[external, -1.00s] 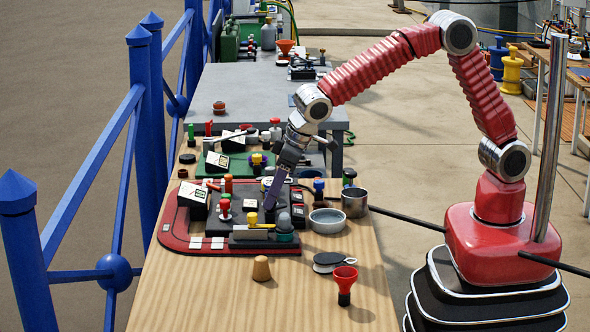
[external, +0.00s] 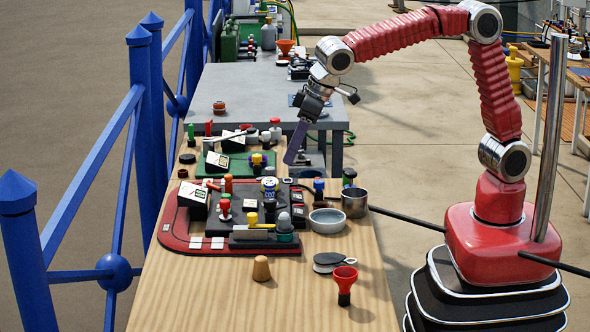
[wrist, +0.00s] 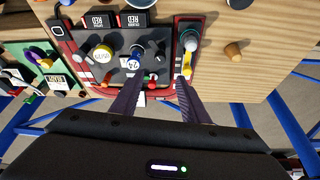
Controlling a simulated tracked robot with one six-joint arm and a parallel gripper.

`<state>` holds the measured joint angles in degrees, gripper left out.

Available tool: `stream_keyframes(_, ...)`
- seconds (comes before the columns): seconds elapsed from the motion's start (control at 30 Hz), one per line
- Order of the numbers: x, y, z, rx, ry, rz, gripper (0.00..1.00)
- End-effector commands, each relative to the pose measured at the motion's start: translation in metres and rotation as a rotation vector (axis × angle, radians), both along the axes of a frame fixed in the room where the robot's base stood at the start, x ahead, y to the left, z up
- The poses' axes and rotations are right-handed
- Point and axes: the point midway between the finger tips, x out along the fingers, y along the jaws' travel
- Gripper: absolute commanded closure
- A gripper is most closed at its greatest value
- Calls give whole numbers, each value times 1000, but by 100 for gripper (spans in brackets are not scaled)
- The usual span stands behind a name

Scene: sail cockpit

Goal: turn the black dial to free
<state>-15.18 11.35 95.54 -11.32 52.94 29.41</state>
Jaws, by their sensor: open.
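The dark control panel (external: 238,208) lies on the wooden table, with several knobs and small posts on it. My gripper (external: 291,160) is raised above and beyond the panel's far right side, fingers pointing down, touching nothing. In the wrist view its two fingers (wrist: 158,77) are apart with nothing held between them.
A wooden peg (external: 261,268) stands in front. A green board (external: 236,164) with parts lies behind. Blue railing (external: 150,120) runs along the left.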

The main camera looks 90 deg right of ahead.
Motion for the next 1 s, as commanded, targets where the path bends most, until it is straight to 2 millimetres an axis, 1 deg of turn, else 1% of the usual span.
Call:
stream_keyframes(0.27, 0, 0, 0, 0, 0, -2, 59)
stream_keyframes(0.57, 1, 7, 0, -1, 0, -102, 59)
stream_keyframes(0.83, 1, 6, 0, -1, 0, -105, 59)
stream_keyframes(1.0, 3, 5, -5, -1, 2, -106, 59)
